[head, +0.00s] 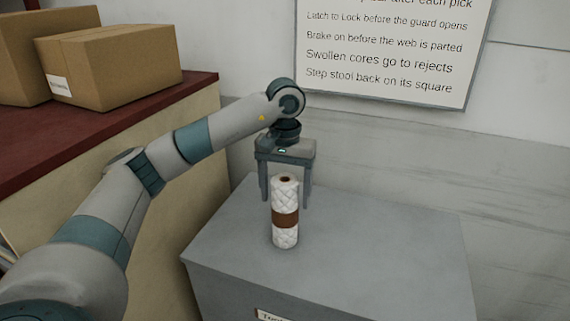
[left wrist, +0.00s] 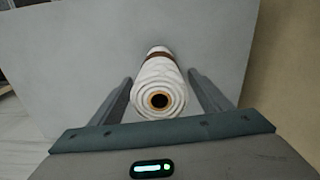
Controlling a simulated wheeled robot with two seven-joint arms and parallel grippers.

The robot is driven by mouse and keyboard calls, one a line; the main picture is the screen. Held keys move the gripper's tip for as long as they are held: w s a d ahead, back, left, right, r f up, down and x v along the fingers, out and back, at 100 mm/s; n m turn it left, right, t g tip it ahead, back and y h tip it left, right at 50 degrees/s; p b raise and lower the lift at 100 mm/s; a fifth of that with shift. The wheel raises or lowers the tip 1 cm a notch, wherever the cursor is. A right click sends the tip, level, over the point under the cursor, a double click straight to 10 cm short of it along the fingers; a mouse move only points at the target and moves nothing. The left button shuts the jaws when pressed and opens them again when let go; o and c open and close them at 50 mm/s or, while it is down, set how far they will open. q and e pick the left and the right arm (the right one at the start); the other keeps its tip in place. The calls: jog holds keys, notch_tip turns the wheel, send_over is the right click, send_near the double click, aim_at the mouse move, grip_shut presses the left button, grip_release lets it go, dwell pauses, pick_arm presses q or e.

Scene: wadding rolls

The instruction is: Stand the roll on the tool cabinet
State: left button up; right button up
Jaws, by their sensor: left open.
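A white quilted roll (head: 285,193) with a brown band stands upright on the grey tool cabinet (head: 390,250). My left gripper (head: 288,200) is above and around the roll's upper part, pointing down, with its fingers apart on either side. In the left wrist view the roll (left wrist: 160,90) shows its end with a round core hole. It lies between the two open fingers (left wrist: 160,95), with gaps on both sides. The cabinet top (left wrist: 70,50) shows beyond it. My right gripper is not in view.
Cardboard boxes (head: 115,65) sit on a dark red top (head: 130,105) at the left. A wall sign (head: 390,50) hangs behind the cabinet. The cabinet top is clear around the roll, most widely to its right.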

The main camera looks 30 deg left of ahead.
pick_arm(q)
jog(key=shift+r+b, duration=0.5)
jog(key=shift+r, duration=4.55)
